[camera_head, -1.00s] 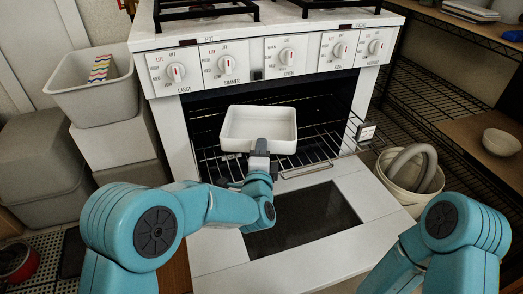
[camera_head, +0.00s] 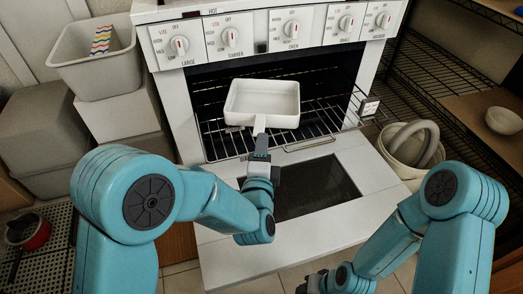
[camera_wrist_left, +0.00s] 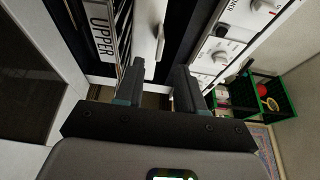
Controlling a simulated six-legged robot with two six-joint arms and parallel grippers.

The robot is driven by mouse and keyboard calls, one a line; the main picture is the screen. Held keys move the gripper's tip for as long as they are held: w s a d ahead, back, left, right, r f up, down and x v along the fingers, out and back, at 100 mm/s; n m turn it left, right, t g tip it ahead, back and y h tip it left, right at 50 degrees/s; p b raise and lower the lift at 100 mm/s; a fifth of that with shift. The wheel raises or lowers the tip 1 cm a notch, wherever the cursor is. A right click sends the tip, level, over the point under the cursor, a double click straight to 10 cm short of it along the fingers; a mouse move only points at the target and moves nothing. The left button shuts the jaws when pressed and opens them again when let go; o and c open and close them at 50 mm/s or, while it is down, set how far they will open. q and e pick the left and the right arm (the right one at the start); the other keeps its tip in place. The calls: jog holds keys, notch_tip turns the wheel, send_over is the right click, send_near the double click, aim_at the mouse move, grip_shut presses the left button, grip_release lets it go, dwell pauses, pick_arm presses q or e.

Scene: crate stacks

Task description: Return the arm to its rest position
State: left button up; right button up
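A white square dish (camera_head: 262,118) with a short handle sits on the pulled-out wire rack (camera_head: 225,143) of the open oven. Its handle points toward me. My left gripper (camera_head: 262,142) is just in front of the handle, above the open oven door. In the left wrist view the two dark fingers (camera_wrist_left: 160,75) are apart with nothing clamped between them, and the white handle (camera_wrist_left: 160,45) shows just past their tips. My right gripper (camera_head: 312,284) is low at the bottom edge, partly hidden, and its fingers cannot be made out.
The open oven door (camera_head: 235,247) lies under my left arm. A grey bin (camera_head: 95,75) stands on stacked boxes at left. A white bucket (camera_head: 400,165) with a grey ring stands at right, before a wire shelf (camera_head: 440,95). A red pot (camera_head: 35,235) is at lower left.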

pick_arm(q)
jog(key=shift+s+a, duration=0.1)
jog(key=shift+s, duration=1.15)
